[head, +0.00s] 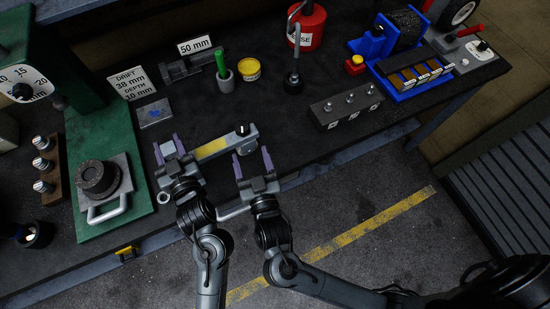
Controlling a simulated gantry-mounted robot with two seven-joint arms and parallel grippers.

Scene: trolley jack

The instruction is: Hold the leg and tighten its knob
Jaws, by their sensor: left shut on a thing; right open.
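The leg (214,147) is a grey bar with a yellow section, lying slanted near the front edge of the bench. Its small dark knob (242,129) stands upright at the bar's right end. My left gripper (169,150) is at the bar's left end, shut on the leg, with a pale block showing between its purple fingers. The exact contact is too small to make out. My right gripper (252,162) is open and empty, its fingers pointing toward the knob from just in front of the bar, apart from the knob.
A green press (105,150) stands on the left. Behind are a green-handled tool in a cup (225,78), a yellow tin (249,69), a red can (307,25) and a grey block with studs (346,106). The bench between the leg and this block is clear.

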